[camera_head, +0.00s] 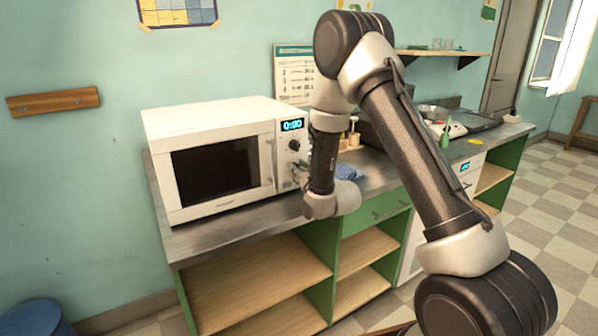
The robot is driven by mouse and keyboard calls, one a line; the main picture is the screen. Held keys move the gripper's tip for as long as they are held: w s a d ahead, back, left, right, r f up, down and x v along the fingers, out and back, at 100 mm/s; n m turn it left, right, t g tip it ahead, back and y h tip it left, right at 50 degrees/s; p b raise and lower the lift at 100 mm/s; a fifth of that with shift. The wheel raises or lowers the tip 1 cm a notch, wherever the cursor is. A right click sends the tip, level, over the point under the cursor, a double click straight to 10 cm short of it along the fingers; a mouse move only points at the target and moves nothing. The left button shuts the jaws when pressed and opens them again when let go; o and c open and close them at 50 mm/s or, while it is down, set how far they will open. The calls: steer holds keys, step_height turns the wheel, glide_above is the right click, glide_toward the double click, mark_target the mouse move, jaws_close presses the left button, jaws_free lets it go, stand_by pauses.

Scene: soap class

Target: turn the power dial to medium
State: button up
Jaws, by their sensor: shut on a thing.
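The white microwave (222,160) stands on the counter with its door closed. Its display (292,125) is lit and seems to read 0:00. A dark round dial (294,145) shows below the display, clear of my gripper. My gripper (299,172) is at the lower part of the control panel, below that dial, and reaches in from the right. It is shut on a dial there, which is mostly hidden behind the fingers and my wrist. The dial's markings and pointer are too small to read, so its setting cannot be told.
A blue cloth (348,172) lies on the counter (225,236) right of the microwave, close behind my wrist. Soap bottles (354,133) stand farther back. A green bottle (445,136) and a pan (433,112) are farther right.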

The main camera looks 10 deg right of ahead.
steer(key=shift+f+m, duration=0.1)
steer(key=shift+m, duration=1.3)
steer(key=o, duration=1)
steer(key=shift+s, duration=0.1)
steer(key=v, duration=0.7)
steer(key=shift+s+d, duration=0.1)
steer(key=shift+s, duration=0.05)
